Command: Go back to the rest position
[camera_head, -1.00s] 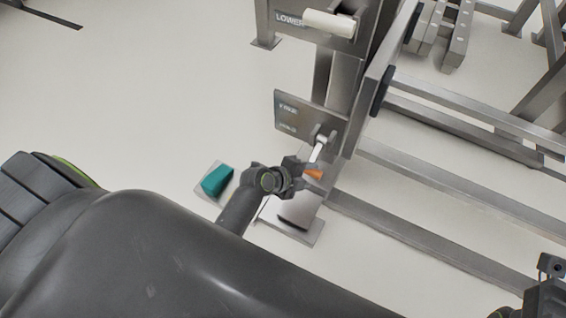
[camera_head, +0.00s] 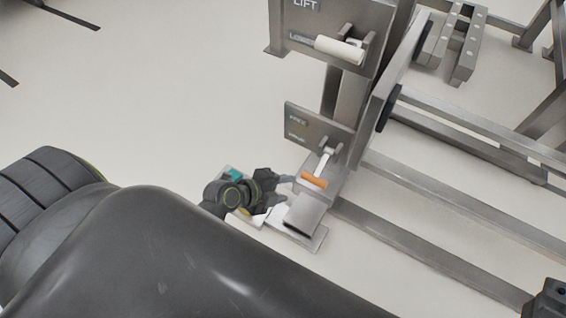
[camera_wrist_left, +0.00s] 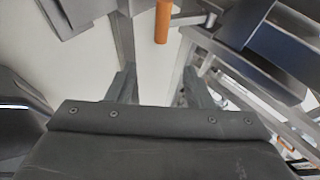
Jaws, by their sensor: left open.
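My left gripper (camera_head: 284,189) is open and empty in the head view, just left of the orange-ended lever (camera_head: 314,180). A small gap shows between the fingertips and the orange handle. The lever hangs from a lower metal panel on the steel frame (camera_head: 344,104). In the left wrist view my open fingers (camera_wrist_left: 158,88) point ahead, with nothing between them. The orange handle (camera_wrist_left: 162,22) shows beyond them near the top. My right gripper is not clearly seen; only a dark piece of my right arm shows at the lower right of the head view.
An upper panel marked LIFT and LOWER carries a white handle (camera_head: 339,49). Metal rails (camera_head: 450,185) run to the right. Open pale floor (camera_head: 170,90) lies to the left.

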